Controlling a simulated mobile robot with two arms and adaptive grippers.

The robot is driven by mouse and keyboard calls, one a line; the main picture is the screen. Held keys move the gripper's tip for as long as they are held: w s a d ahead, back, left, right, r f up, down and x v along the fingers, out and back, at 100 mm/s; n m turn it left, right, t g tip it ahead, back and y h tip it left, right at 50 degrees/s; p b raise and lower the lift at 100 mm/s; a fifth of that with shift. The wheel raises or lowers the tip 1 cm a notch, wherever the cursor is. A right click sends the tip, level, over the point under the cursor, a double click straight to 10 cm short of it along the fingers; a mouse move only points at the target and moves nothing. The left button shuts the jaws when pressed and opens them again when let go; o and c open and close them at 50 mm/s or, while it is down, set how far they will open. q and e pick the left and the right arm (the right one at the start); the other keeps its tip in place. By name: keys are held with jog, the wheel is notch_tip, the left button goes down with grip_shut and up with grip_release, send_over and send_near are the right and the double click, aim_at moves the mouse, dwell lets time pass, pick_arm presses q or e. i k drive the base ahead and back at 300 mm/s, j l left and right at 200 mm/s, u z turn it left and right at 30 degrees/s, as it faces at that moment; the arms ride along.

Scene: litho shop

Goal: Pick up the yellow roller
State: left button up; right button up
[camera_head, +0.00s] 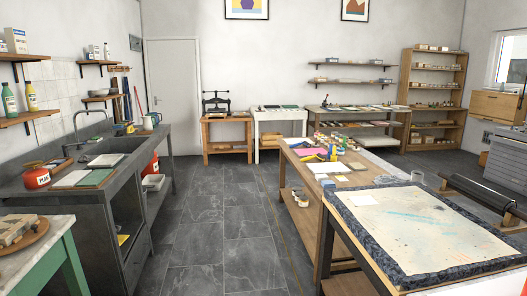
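A small upright yellow item (334,153) stands among other small things on the long wooden table (316,190) in the middle of the room. It is too small to tell whether it is the yellow roller. No other thing here shows clearly as a yellow roller. Neither of my grippers is in view.
A grey sink counter (103,188) runs along the left, with a green table (62,244) nearer. The tiled floor (225,220) between is clear.

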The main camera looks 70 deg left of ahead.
aim_at(311, 157)
jog(key=u, duration=1.8)
